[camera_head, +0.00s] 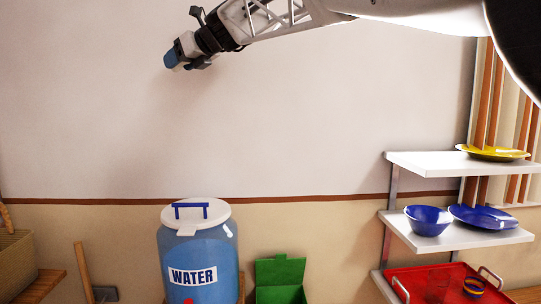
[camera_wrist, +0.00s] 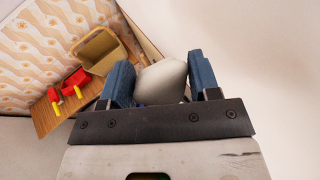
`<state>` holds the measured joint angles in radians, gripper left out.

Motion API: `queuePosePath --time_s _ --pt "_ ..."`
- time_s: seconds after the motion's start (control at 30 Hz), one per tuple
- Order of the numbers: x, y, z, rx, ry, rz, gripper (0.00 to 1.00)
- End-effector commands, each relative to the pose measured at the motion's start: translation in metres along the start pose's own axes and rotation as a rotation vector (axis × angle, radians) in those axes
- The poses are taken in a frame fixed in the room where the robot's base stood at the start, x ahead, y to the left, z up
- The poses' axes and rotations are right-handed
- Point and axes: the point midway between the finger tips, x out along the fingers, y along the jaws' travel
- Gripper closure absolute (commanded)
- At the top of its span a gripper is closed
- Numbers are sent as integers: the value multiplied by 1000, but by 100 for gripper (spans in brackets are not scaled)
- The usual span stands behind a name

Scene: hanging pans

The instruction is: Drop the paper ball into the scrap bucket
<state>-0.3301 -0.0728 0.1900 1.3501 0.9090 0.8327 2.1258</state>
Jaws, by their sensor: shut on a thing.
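My gripper (camera_head: 175,56) is high in front of the bare wall in the head view, with its blue fingers pointing left and down. In the wrist view, my gripper (camera_wrist: 160,80) has its blue fingers on either side of a pale, whitish, rounded paper ball (camera_wrist: 162,80) and is shut on it. The ball is hard to make out in the head view. No container is marked as the scrap bucket. A tan, open-topped container (camera_wrist: 97,50) shows beyond the left finger in the wrist view, apart from the ball.
A blue water barrel (camera_head: 198,255) with a white lid stands below, beside a green box (camera_head: 280,278). A woven basket (camera_head: 17,265) is at the far left. Shelves at the right hold a yellow plate (camera_head: 492,153) and a blue bowl (camera_head: 428,221). The air around my gripper is clear.

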Motion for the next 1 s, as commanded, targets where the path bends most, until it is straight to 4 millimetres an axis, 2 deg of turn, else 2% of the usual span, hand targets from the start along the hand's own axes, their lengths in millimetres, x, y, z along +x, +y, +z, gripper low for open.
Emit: queuePosePath --time_s 0.03,0.1,0.27,0.6,0.8,1.0 --pt "18 4 -14 5 4 -3 66" --pt "40 10 -30 10 5 -10 66" --pt "85 24 -67 17 4 -32 66" --pt "175 62 -155 39 4 -86 66" --pt "220 87 -212 59 5 -133 66" --pt "246 104 -253 74 2 -171 66"
